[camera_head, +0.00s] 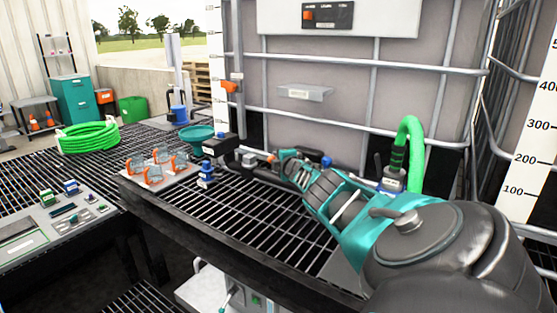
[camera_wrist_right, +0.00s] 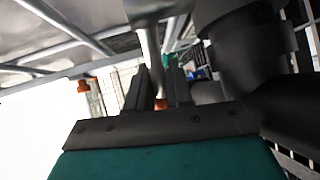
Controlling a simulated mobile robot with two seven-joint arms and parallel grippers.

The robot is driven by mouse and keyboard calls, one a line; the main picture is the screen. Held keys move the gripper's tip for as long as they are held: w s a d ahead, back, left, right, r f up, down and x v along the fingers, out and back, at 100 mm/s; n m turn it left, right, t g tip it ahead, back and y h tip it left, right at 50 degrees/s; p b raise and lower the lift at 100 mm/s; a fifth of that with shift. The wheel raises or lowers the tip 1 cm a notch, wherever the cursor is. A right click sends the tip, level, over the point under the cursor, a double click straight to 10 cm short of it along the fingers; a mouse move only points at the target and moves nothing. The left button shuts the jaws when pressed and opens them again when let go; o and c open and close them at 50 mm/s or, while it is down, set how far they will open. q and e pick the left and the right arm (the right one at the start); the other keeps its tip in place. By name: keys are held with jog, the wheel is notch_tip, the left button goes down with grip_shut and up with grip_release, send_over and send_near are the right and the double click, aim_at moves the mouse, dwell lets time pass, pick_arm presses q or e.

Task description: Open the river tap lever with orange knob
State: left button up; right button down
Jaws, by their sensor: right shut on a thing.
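My right arm comes in from the lower right in the head view. Its gripper (camera_head: 279,156) is at the black pipework in front of the tote. An orange knob (camera_head: 271,157) shows at the fingertips. In the right wrist view the two dark fingers of the gripper (camera_wrist_right: 158,92) stand close together, with a grey metal bar (camera_wrist_right: 150,45) between them. A bit of the orange knob (camera_wrist_right: 161,104) shows low between the fingers. The gripper is shut on the lever. Most of the lever is hidden by the gripper. My left gripper is not in view.
A second orange handle (camera_head: 229,86) is higher up on the tote frame. Black boxes (camera_head: 217,146), a green funnel (camera_head: 196,133) and orange-clipped parts (camera_head: 150,172) are left of the gripper. A green hose (camera_head: 413,150) rises to the right. The grating (camera_head: 235,205) in front is mostly clear.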

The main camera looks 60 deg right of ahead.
jog(key=shift+w+a+f, duration=0.1)
jog(key=shift+a+f, duration=0.1)
jog(key=shift+f, duration=0.05)
jog(key=c, duration=1.5)
grip_release()
jog(key=o, duration=0.4)
jog(key=shift+r, duration=0.15)
jog(key=shift+c, duration=0.2)
jog(key=shift+r, duration=0.1)
